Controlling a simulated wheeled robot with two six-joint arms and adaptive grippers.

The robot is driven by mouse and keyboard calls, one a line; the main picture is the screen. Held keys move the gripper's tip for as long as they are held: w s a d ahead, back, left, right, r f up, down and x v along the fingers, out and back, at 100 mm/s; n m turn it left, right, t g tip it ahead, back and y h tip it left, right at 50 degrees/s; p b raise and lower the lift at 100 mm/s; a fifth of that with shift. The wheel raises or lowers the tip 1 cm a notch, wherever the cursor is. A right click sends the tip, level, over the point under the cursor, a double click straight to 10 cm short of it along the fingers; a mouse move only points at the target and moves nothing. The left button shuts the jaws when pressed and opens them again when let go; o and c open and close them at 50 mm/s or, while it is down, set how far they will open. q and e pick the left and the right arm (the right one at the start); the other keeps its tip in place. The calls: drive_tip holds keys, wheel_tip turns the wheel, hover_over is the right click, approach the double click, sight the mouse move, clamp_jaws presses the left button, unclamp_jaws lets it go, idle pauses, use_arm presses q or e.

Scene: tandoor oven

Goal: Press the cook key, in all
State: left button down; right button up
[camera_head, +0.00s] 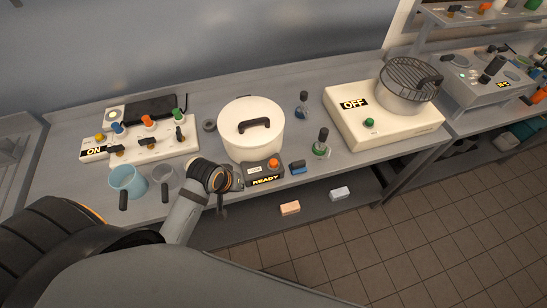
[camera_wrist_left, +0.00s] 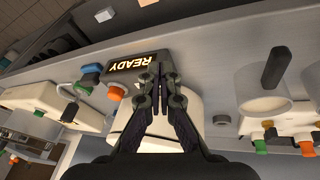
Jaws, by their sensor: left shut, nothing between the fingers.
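A small dark control box (camera_head: 270,180) with a lit "READY" display stands at the front of the bench, before a white lidded pot (camera_head: 250,128). Its top carries an orange knob (camera_head: 273,163) and a pale labelled key (camera_head: 254,169). My left gripper (camera_head: 238,183) is at the box's left end. In the left wrist view its fingers (camera_wrist_left: 157,72) are shut and empty, over the box beside the "READY" display (camera_wrist_left: 130,63), with the orange knob (camera_wrist_left: 115,94) to their left. The fingers hide part of the box top; I cannot tell whether they touch it. My right gripper is not in view.
A blue cup (camera_head: 128,179) and a grey cup (camera_head: 165,175) stand left of my arm. A white panel (camera_head: 150,145) marked "ON" lies behind them.

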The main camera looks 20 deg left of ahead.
use_arm(q)
drive_tip(key=w+d+r+n+t+h, duration=0.1)
drive_tip(key=w+d+r+n+h, duration=0.2)
drive_tip(key=w+n, duration=0.3)
drive_tip(key=w+d+r+n+t+h, duration=0.1)
drive_tip(key=w+d+r+n+h, duration=0.2)
drive_tip(key=w+r+n, duration=0.3)
drive_tip(key=shift+w+d+r+n+p, duration=0.2)
drive_tip(key=shift+w+r+n+p, duration=0.15)
drive_tip(key=shift+w+n, duration=0.5)
drive_tip(key=shift+f, duration=0.2)
drive_tip(key=b, duration=0.8)
hover_over(271, 162)
wheel_tip(271, 162, down, 6)
drive_tip(key=shift+f, duration=0.25)
drive_tip(key=shift+d+f, duration=0.1)
drive_tip(key=shift+f, duration=0.95)
